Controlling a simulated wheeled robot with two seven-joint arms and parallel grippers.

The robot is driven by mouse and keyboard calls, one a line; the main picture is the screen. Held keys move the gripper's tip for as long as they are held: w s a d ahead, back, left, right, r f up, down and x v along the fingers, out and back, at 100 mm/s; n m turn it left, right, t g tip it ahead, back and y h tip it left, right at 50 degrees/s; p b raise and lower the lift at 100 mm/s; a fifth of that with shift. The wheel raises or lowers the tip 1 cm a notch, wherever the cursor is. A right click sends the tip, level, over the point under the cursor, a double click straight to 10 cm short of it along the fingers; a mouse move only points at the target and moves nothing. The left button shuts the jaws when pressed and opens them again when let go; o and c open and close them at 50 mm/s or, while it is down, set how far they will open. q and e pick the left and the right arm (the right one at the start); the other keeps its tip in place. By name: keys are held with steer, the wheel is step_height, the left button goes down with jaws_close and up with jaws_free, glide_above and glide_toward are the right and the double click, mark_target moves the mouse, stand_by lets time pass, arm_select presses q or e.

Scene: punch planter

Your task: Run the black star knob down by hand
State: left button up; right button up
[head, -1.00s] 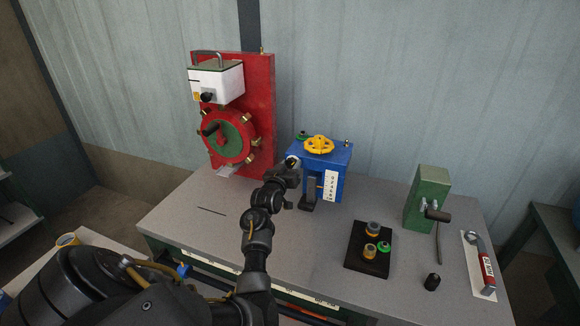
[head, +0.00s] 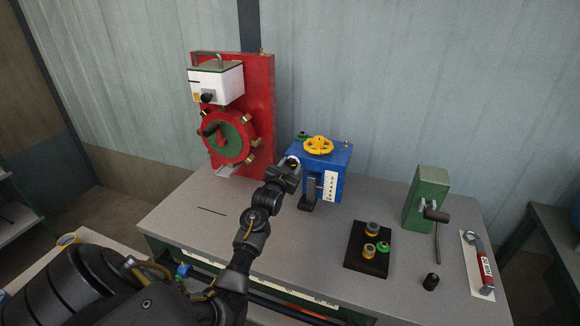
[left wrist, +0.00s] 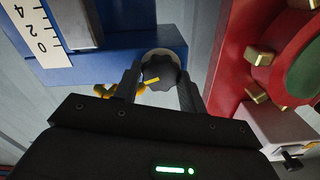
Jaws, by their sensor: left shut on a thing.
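The black star knob (left wrist: 160,72) shows in the left wrist view, on the side of the blue block near its edge. A yellow mark lies on its face. My left gripper (left wrist: 162,82) has one finger on each side of the knob and is shut on it. In the head view my left gripper (head: 290,168) is at the left face of the blue block (head: 338,165), and the knob is mostly hidden there by the gripper. My right gripper is not in view.
A yellow handwheel (head: 318,145) sits on top of the blue block. The red plate (head: 262,110) with its round head stands close on the left. A black tray (head: 356,262) and a green block (head: 425,195) stand to the right. The bench front left is clear.

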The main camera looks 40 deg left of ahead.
arm_select(q)
steer(key=shift+m, duration=0.4)
steer(key=o, duration=1)
steer(key=b+v, duration=0.2)
steer(key=v, duration=0.8)
steer(key=shift+s+d, duration=0.25)
steer(key=shift+s, duration=0.1)
steer(key=b+v, duration=0.2)
steer(key=v, duration=0.9)
